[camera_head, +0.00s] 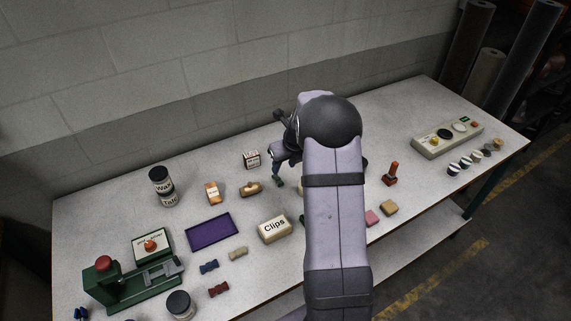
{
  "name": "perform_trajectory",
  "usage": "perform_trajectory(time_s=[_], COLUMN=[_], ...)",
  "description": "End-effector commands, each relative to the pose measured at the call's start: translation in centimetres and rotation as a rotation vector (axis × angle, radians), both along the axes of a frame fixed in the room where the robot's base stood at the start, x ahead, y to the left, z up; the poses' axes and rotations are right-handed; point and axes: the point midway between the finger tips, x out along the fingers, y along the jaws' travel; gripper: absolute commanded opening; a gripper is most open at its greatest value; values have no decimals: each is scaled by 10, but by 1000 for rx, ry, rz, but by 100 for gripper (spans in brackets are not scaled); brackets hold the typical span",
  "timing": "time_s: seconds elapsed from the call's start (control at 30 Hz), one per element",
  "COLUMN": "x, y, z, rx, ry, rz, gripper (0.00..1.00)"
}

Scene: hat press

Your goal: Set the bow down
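My gripper (277,175) points down over the back middle of the table, partly hidden by my own arm. A small dark green piece (279,182) shows at its fingertips; it may be a bow, but it is too small to tell, as is whether the fingers are closed on it. A blue bow (208,267), a cream bow (238,253) and a dark red bow (218,289) lie on the table at the front left, apart from my gripper. Another blue piece (81,313) shows at the bottom left edge.
The table (110,208) holds a purple tray (212,232), a Clips box (275,229), a green press (130,283), stacked jars (162,187), a dark-lidded jar (180,305), a red-orange stamp (391,173) and a control panel (447,138). My arm hides the middle front.

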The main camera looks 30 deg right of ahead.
Motion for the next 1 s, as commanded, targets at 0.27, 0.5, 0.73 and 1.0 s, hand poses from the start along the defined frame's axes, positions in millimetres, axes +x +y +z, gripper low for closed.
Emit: perform_trajectory(time_s=[0.27,0.5,0.73,1.0], x=[-7,-10,-35,-105], y=[0,7,48,121], z=[15,18,29,45], rx=[0,-15,-133,-348], ry=[0,8,49,107], rz=[-1,50,429,1248], gripper=[39,39,39,39])
